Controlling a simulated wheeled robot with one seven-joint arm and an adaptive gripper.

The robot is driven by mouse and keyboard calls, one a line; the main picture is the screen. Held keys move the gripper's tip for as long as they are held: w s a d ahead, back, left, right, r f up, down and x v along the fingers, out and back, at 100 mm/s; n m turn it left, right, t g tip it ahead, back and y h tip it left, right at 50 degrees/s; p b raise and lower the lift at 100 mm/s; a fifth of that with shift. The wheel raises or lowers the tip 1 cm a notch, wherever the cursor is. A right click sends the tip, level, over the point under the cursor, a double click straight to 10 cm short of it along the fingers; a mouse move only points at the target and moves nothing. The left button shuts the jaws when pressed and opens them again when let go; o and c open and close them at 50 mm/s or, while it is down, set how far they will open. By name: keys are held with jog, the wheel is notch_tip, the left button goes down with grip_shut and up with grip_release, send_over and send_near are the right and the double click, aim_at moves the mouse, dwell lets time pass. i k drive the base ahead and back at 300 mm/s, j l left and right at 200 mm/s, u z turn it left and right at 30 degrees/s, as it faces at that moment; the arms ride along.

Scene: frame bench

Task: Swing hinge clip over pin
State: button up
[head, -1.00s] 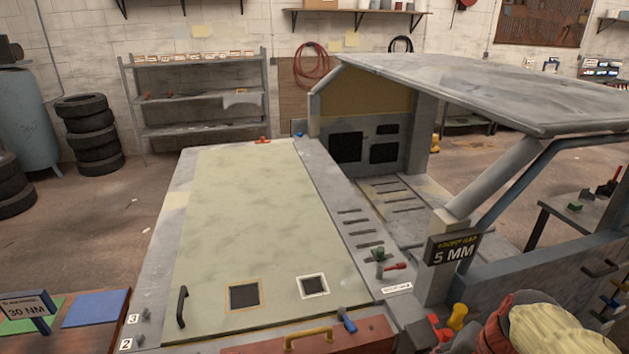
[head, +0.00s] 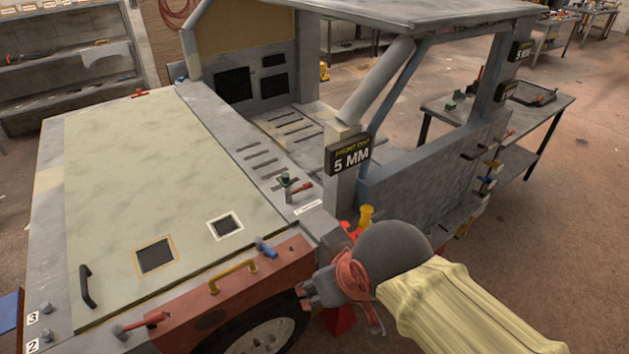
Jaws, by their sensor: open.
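I cannot tell for sure which part is the hinge clip and which is its pin. A small green fitting (head: 286,183) with a red-handled piece (head: 301,187) beside it sits on the grey cowl behind the pale green hood panel (head: 130,190). A blue clip (head: 265,249) lies by the panel's near right corner. A red-handled piece (head: 143,323) is at the near edge. My gripper (head: 306,292), grey with red cable around the wrist, is open by the fender's right end, apart from these fittings. My arm hides part of the body side.
A yellow handle (head: 233,275) stands on the red fender (head: 210,312), above a wheel (head: 262,338). The pillar with the "5 MM" sign (head: 351,156) rises behind my gripper. A yellow knob (head: 366,214) stands beside it. A table (head: 540,115) stands at right.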

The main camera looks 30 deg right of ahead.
aim_at(353, 235)
jog(key=k+z, duration=0.2)
jog(key=z, duration=0.5)
